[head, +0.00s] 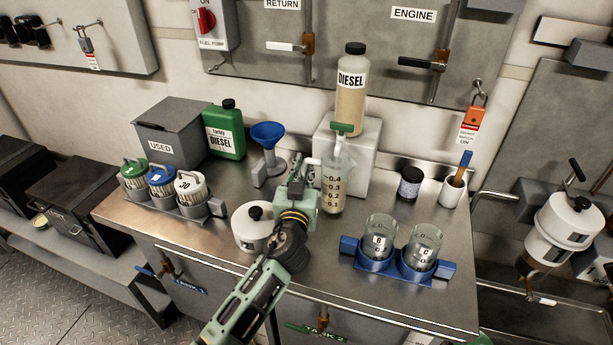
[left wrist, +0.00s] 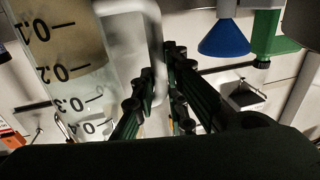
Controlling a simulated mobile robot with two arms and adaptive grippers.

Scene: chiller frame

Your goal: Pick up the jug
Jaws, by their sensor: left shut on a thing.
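The jug (head: 334,187) is a clear measuring vessel with marks from 0.1 to 0.4. It stands upright at the middle of the steel bench, in front of a pale block. In the left wrist view the jug (left wrist: 78,62) appears upside down at the left, with tan liquid in its lower part. My left gripper (head: 306,176) is at the jug's left side, shut on its pale handle (left wrist: 156,50). The fingers partly hide the handle. I cannot tell whether the jug's base touches the bench. My right gripper is not in view.
A diesel bottle (head: 351,95) stands on the pale block (head: 362,163), with a green tap (head: 346,128) above the jug. A blue funnel (head: 268,135) is behind left; a white round pot (head: 250,228) is front left. A blue holder (head: 395,262) with two glasses is front right.

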